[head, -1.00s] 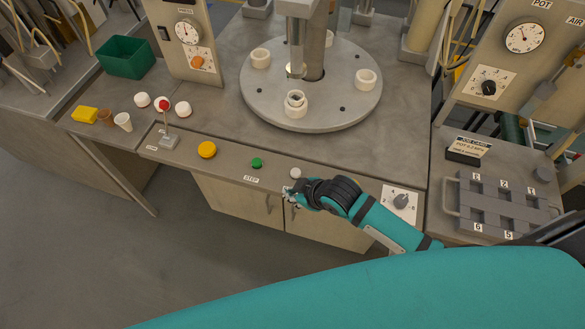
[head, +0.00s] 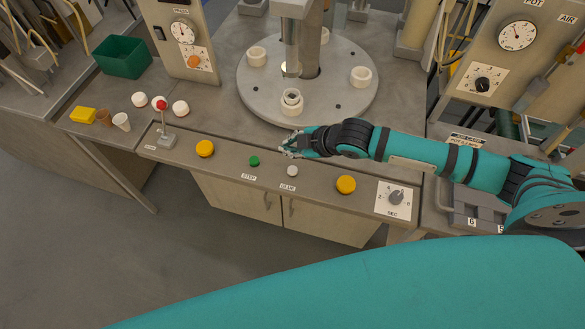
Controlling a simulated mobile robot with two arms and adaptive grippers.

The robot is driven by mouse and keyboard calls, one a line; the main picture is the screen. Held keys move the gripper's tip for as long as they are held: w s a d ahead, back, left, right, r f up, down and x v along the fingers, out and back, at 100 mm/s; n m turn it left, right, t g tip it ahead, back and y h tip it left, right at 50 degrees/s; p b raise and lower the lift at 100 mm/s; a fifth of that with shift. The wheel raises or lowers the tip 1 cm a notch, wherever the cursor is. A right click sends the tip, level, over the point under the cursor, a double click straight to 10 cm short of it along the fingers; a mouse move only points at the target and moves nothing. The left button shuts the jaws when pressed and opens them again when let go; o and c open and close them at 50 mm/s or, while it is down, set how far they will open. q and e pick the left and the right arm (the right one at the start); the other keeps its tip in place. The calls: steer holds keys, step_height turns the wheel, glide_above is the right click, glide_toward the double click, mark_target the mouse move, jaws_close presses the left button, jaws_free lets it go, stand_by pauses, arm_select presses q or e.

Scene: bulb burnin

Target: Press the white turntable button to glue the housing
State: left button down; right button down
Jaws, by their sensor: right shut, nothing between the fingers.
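The white button (head: 292,171) sits on the front panel strip, above a small label and right of the green button (head: 254,161). The round grey turntable (head: 262,98) carries several white ring-shaped housings. One housing (head: 291,104) stands at its front edge under the vertical press column (head: 291,45), with something darker inside it. My right gripper (head: 287,147) is shut and empty, behind and above the white button, near the turntable's front edge. It is apart from the button in the picture. My left gripper is not in view.
Yellow buttons (head: 205,148) flank the green and white ones. A red-topped lever (head: 162,112) stands at left, near white caps and a green bin (head: 123,57). A dial (head: 396,196) is at right. My right forearm crosses above the right panel and the job-card area.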

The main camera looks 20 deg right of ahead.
steer(key=b, duration=0.8)
glide_above(291, 172)
step_height(291, 172, down, 7)
steer(key=shift+r, duration=0.1)
steer(key=shift+f, duration=1)
steer(key=shift+f, duration=0.15)
steer(key=shift+f, duration=0.3)
steer(key=shift+f+b, duration=0.3)
steer(key=shift+f, duration=0.2)
stand_by(0.6)
stand_by(0.3)
steer(key=shift+r+p, duration=0.95)
steer(key=shift+p, duration=0.15)
